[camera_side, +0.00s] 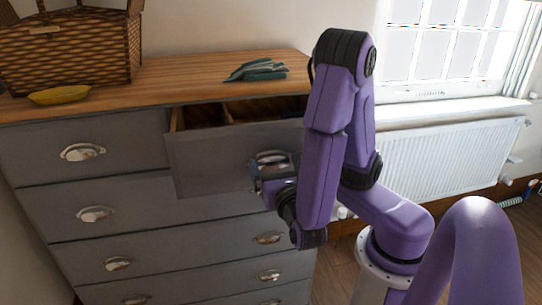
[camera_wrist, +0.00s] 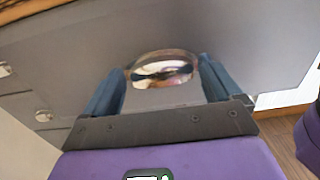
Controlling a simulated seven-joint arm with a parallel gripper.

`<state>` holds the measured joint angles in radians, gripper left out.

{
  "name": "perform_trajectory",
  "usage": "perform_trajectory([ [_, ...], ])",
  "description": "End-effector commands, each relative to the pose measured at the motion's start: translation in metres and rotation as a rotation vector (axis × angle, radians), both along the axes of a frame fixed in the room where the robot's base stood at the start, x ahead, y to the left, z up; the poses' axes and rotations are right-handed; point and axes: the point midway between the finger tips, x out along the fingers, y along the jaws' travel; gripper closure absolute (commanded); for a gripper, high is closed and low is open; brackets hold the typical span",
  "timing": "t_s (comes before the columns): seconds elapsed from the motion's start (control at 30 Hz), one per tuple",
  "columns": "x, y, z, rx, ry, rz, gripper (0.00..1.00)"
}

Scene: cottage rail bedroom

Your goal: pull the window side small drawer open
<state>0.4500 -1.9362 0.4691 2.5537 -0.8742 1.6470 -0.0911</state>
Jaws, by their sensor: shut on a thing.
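The window side small drawer (camera_side: 205,163) is the grey top-row drawer nearer the window. It stands pulled out from the dresser, and its wooden inside shows above the front. Its metal cup handle (camera_side: 270,156) is at the front's right part. My gripper (camera_side: 262,172) is at this handle, shut on it. In the wrist view the handle (camera_wrist: 162,68) sits between the two blue fingers of my gripper (camera_wrist: 160,85), against the grey drawer front (camera_wrist: 75,55). The exact finger contact is hard to see.
The grey dresser's wooden top (camera_side: 190,78) holds a wicker basket (camera_side: 70,50), a yellow dish (camera_side: 60,95) and a folded green cloth-like thing (camera_side: 256,70). The other small drawer (camera_side: 120,135) is shut. A white radiator (camera_side: 440,160) stands under the window (camera_side: 450,40) at the right.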

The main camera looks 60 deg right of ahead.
Motion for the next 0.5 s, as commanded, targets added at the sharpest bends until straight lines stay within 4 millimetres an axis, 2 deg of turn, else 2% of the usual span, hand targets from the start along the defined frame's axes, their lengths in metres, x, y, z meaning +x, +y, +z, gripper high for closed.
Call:
perform_trajectory([
  [0.2, -0.011, 0.012, 0.000, 0.000, 0.000, 0.002, 0.63],
  [0.5, -0.014, 0.014, 0.000, -0.001, -0.001, -0.001, 0.63],
])
